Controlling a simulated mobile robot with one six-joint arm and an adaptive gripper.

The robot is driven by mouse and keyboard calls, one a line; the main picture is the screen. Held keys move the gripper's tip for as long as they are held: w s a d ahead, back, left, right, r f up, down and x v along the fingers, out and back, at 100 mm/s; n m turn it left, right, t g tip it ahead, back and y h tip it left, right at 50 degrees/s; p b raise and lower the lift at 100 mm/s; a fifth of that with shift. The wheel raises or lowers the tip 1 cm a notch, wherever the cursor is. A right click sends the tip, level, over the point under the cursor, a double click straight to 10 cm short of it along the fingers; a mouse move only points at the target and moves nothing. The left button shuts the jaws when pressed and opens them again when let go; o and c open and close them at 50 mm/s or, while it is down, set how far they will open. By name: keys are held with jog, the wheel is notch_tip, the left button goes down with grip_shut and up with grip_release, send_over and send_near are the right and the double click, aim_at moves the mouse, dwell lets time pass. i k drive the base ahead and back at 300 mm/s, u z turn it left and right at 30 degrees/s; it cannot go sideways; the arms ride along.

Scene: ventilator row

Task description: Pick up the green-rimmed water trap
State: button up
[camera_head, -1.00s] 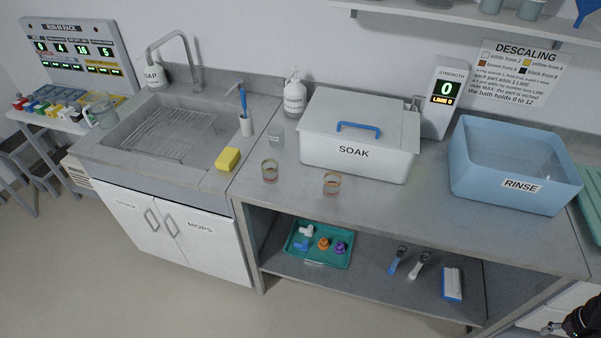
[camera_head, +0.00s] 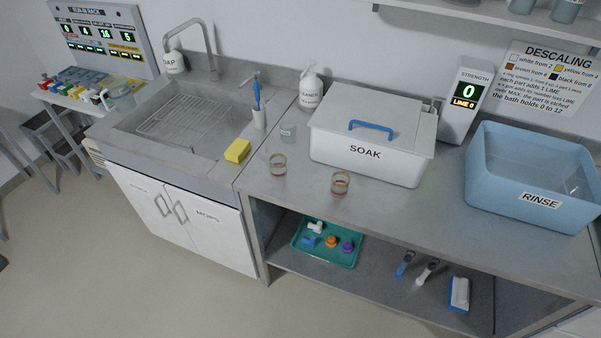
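Two small clear cups with coloured rims stand upright on the steel counter. The left cup (camera_head: 278,164) has a yellowish-green rim and a reddish band low down. The right cup (camera_head: 340,184), in front of the SOAK bin, has a browner rim and a reddish band. They are too small to tell surely which one is the green-rimmed water trap. A third clear jar (camera_head: 288,132) stands behind them with no clear rim colour. My gripper is not in view.
The SOAK bin (camera_head: 338,151) is lidded. A blue RINSE tub (camera_head: 490,182) stands right. A yellow sponge (camera_head: 237,151) lies beside the sink (camera_head: 128,160). A green tray (camera_head: 345,259) with fittings and several brushes are on the lower shelf. The counter front is mostly clear.

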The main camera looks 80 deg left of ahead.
aim_at(277, 162)
jog(key=z, duration=0.3)
jog(key=k, duration=1.8)
jog(key=u, duration=2.15)
